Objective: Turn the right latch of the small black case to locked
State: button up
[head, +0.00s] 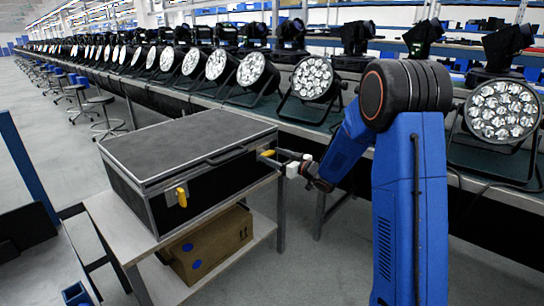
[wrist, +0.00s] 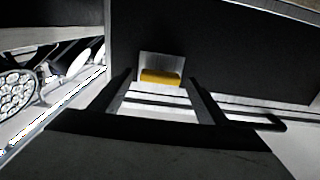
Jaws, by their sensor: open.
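The black case (head: 190,150) has silver edges and stands closed on a small table. Its right latch (head: 267,153) is a yellow tab at the right end of the front face. In the wrist view this latch (wrist: 160,77) lies lengthwise across the picture on a pale plate. The left latch (head: 182,197) is also yellow and looks upright. My gripper (head: 296,165) is just in front of the right latch. In the wrist view my gripper (wrist: 160,94) is open, its fingers on either side of the latch. I cannot tell whether they touch it.
The table (head: 106,215) has a lower shelf with a cardboard box (head: 212,245). The case handle (head: 226,155) is left of the right latch. A long bench with par cans (head: 313,79) runs behind. Stools (head: 103,101) stand at the left.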

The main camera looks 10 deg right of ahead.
jog(key=shift+w+a, duration=0.2)
jog(key=shift+w, duration=0.15)
jog(key=c, duration=1.1)
jog(key=shift+o, duration=0.3)
